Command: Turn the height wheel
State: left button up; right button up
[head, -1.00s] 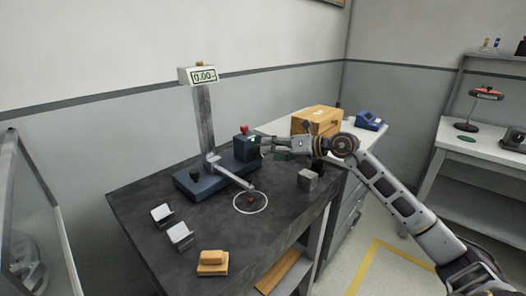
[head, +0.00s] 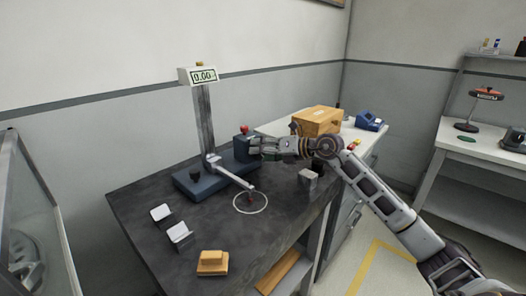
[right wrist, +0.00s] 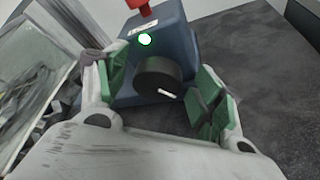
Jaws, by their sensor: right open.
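The height wheel (right wrist: 158,78), a black round knob with a white mark, sits on the face of a blue housing (right wrist: 178,45) in the right wrist view. My right gripper (right wrist: 160,86) is open, its green-padded fingers on either side of the wheel. I cannot tell whether they touch it. In the head view my right gripper (head: 262,147) reaches in from the right to the housing (head: 242,149), and the wheel is hidden there. The gauge stand (head: 206,115) carries a display (head: 203,76) reading 0.00. My left gripper is not in view.
A grey block (head: 308,179) stands on the dark table (head: 150,200) below my right wrist. A probe arm (head: 235,180) reaches over a white circle (head: 251,203). Two small stands and a wooden block (head: 212,263) lie in front. A cardboard box (head: 318,120) stands behind.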

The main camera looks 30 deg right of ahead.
jog(key=c, duration=1)
